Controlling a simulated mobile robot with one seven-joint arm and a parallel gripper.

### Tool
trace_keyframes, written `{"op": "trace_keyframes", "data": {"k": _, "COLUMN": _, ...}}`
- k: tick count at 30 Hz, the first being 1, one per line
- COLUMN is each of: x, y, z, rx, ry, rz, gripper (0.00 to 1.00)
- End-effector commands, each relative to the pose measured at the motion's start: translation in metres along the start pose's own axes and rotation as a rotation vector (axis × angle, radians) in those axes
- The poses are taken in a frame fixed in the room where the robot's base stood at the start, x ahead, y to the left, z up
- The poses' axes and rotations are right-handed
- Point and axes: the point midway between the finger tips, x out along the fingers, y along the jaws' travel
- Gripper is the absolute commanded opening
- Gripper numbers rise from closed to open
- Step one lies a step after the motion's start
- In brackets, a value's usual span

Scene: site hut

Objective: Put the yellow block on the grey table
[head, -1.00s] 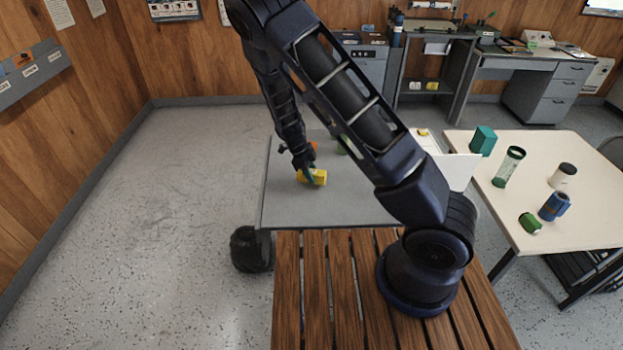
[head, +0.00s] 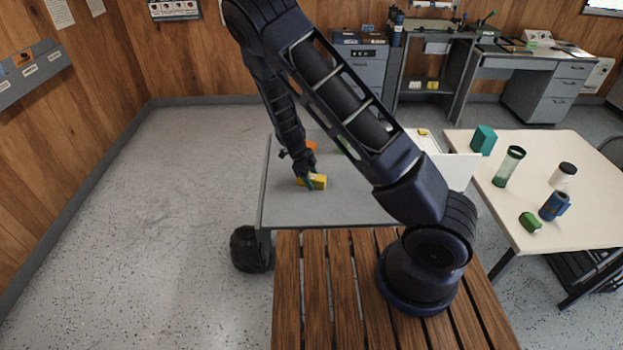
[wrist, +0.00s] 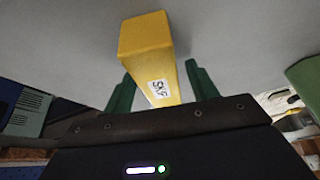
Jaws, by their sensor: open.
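The yellow block (head: 319,182) is on the grey table (head: 281,206) in the head view, near the table's middle. In the wrist view the yellow block (wrist: 147,42) stretches between the two green fingers and carries a white label. My gripper (head: 308,184) is right at the block. In the wrist view my gripper (wrist: 160,88) is open, with one finger on each side of the block and a gap showing at the right finger. The block's near end is hidden behind the gripper body.
An orange thing (head: 311,146) and a partly hidden green thing (head: 344,145) are behind the gripper on the grey table. A white box (head: 459,170) stands at the right. The cream table (head: 569,225) holds several items. The grey table's front left is clear.

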Motion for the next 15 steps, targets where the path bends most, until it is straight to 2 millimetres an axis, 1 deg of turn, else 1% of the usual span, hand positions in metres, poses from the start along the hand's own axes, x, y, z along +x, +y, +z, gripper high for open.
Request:
{"op": "trace_keyframes", "data": {"k": 2, "x": -0.003, "y": 0.000, "z": -0.001, "rx": 0.000, "ry": -0.001, "rz": 0.000, "gripper": 0.58}}
{"op": "trace_keyframes", "data": {"k": 5, "x": -0.014, "y": 0.000, "z": 0.000, "rx": 0.000, "ry": -0.001, "rz": -0.001, "gripper": 0.58}}
{"op": "trace_keyframes", "data": {"k": 8, "x": -0.031, "y": 0.000, "z": 0.000, "rx": -0.002, "ry": -0.003, "rz": -0.002, "gripper": 0.58}}
{"op": "trace_keyframes", "data": {"k": 15, "x": -0.078, "y": 0.000, "z": 0.000, "rx": -0.001, "ry": -0.003, "rz": -0.002, "gripper": 0.58}}
